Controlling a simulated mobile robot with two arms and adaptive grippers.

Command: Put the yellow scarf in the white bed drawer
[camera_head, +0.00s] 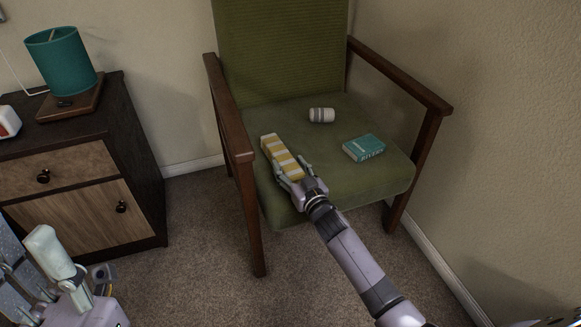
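The yellow scarf (282,156), a folded bundle with yellow and white stripes, lies on the left part of the green chair seat. My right gripper (293,169) reaches over the seat's front edge to the scarf's near end. Its fingers are apart, one on each side of that end. Whether they touch the cloth is hard to see. No white bed drawer is in view.
The armchair (320,170) also holds a teal box (363,148) and a small white and grey cylinder (321,115). Its wooden armrests flank the seat. A dark nightstand (140,165) with wood-toned fronts, a teal lamp (62,62) and a white-and-red object (8,122) stands left.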

